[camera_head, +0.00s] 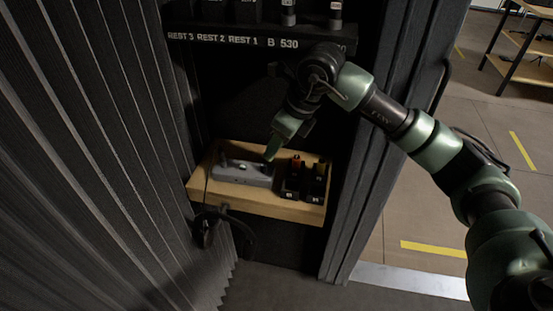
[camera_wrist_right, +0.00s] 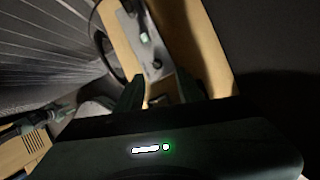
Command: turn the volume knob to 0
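A grey control box (camera_head: 241,172) with a small lit green-white spot lies on a wooden shelf (camera_head: 258,205). My right gripper (camera_head: 270,153) points down at the right end of this box. In the wrist view the box (camera_wrist_right: 151,50) runs away from between my right gripper's two fingers (camera_wrist_right: 160,92), which stand apart. A small dark part shows between them, but I cannot tell if it is the volume knob or if the fingers touch it. The knob's setting cannot be read.
A black holder (camera_head: 304,180) with several small items, one orange-topped, stands right of the box. A dark upper shelf (camera_head: 262,40) with labels hangs above. A pleated curtain (camera_head: 110,150) closes the left side; a black cable and headphone-like thing (camera_head: 206,225) hang below the shelf.

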